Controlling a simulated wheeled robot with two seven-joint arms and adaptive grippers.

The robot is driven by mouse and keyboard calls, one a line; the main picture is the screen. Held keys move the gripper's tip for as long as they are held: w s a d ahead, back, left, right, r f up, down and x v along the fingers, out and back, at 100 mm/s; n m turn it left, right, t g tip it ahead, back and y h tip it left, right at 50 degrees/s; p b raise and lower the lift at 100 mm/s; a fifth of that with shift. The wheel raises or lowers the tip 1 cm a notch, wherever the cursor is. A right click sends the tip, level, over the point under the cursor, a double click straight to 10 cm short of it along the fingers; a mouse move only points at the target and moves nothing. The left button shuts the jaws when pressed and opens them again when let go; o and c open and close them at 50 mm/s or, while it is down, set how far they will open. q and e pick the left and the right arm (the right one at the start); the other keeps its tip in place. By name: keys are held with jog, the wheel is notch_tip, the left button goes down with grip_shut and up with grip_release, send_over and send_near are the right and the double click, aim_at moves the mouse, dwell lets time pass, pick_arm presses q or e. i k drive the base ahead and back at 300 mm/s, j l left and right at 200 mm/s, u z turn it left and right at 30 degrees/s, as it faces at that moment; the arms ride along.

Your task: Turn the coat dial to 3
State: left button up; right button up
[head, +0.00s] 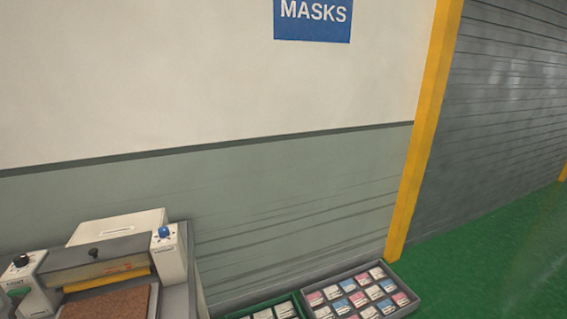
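A grey-and-white machine (116,227) stands at the lower left in the head view, against the wall. A black knob (20,260) sits on its left white block, and a blue knob (163,231) sits on its right white block. Both blocks carry small print that is too small to read, so I cannot tell which knob is the coat dial or what it is set to. A small dark knob (94,253) is on the front of the grey cover between them. Neither of my grippers is in view.
A brown textured slab (110,303) lies at the machine's front, below a yellow bar (107,280). Right of the machine are a green-rimmed tray (262,303) and a grey tray (409,303) of small cards. A blue MASKS sign (312,20) hangs above. Green floor (470,270) is clear at right.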

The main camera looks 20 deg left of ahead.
aim_at(22, 260)
jog(key=u, duration=2)
